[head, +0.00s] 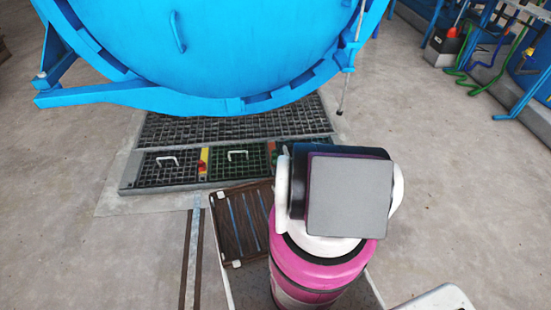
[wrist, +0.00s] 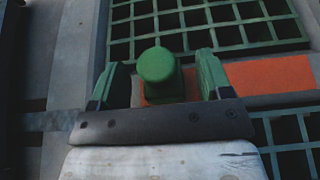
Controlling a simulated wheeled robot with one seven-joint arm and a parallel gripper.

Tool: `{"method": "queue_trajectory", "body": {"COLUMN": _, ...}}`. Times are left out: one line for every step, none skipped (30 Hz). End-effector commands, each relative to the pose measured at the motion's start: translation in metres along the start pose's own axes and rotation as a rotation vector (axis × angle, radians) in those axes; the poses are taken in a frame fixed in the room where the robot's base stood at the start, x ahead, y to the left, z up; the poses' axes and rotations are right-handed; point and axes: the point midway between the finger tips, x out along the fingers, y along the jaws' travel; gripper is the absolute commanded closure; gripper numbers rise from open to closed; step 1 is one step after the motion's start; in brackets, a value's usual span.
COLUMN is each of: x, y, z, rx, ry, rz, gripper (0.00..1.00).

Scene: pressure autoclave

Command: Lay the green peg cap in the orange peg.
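The green peg cap (wrist: 158,66) is a rounded green cylinder in the wrist view, standing between the fingers of my gripper (wrist: 160,60). The fingers are apart, with a visible gap on each side of the cap, so my gripper looks open around it. An orange strip (wrist: 268,76) lies behind and to the right of the cap, between dark grates.
Floor grates (head: 165,165) with white handles lie below the large blue autoclave door (head: 240,45). A brown slatted tray (head: 242,222) is left of my arm. Blue frames with hoses (head: 480,50) stand at the upper right. The concrete floor to the right is clear.

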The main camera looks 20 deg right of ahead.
Motion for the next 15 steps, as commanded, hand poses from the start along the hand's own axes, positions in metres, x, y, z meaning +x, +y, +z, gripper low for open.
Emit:
{"method": "queue_trajectory", "body": {"x": 0.004, "y": 0.007, "z": -0.005, "rx": 0.008, "ry": -0.002, "rz": 0.004, "gripper": 0.28}}
{"method": "queue_trajectory", "body": {"x": 0.004, "y": 0.007, "z": -0.005, "rx": 0.008, "ry": -0.001, "rz": 0.004, "gripper": 0.28}}
{"method": "queue_trajectory", "body": {"x": 0.004, "y": 0.007, "z": -0.005, "rx": 0.008, "ry": -0.001, "rz": 0.004, "gripper": 0.28}}
{"method": "queue_trajectory", "body": {"x": 0.004, "y": 0.007, "z": -0.004, "rx": 0.008, "ry": -0.002, "rz": 0.004, "gripper": 0.28}}
{"method": "queue_trajectory", "body": {"x": 0.003, "y": 0.007, "z": -0.004, "rx": 0.008, "ry": -0.002, "rz": 0.004, "gripper": 0.28}}
{"method": "queue_trajectory", "body": {"x": 0.002, "y": 0.007, "z": -0.002, "rx": 0.007, "ry": -0.002, "rz": 0.003, "gripper": 0.28}}
{"method": "queue_trajectory", "body": {"x": 0.002, "y": 0.008, "z": 0.001, "rx": 0.007, "ry": -0.002, "rz": 0.003, "gripper": 0.28}}
{"method": "queue_trajectory", "body": {"x": 0.001, "y": 0.008, "z": 0.003, "rx": 0.007, "ry": -0.002, "rz": 0.003, "gripper": 0.28}}
{"method": "queue_trajectory", "body": {"x": -0.001, "y": 0.008, "z": 0.007, "rx": 0.007, "ry": -0.002, "rz": 0.003, "gripper": 0.28}}
{"method": "queue_trajectory", "body": {"x": -0.003, "y": 0.008, "z": 0.011, "rx": 0.007, "ry": -0.001, "rz": 0.003, "gripper": 0.28}}
{"method": "queue_trajectory", "body": {"x": -0.005, "y": 0.008, "z": 0.015, "rx": 0.007, "ry": -0.001, "rz": 0.003, "gripper": 0.28}}
{"method": "queue_trajectory", "body": {"x": -0.007, "y": 0.008, "z": 0.022, "rx": 0.007, "ry": -0.001, "rz": 0.003, "gripper": 0.28}}
{"method": "queue_trajectory", "body": {"x": -0.009, "y": 0.007, "z": 0.026, "rx": 0.006, "ry": -0.001, "rz": 0.003, "gripper": 0.28}}
{"method": "queue_trajectory", "body": {"x": -0.011, "y": 0.007, "z": 0.032, "rx": 0.006, "ry": -0.001, "rz": 0.003, "gripper": 0.28}}
{"method": "queue_trajectory", "body": {"x": -0.014, "y": 0.007, "z": 0.039, "rx": 0.005, "ry": -0.001, "rz": 0.002, "gripper": 0.28}}
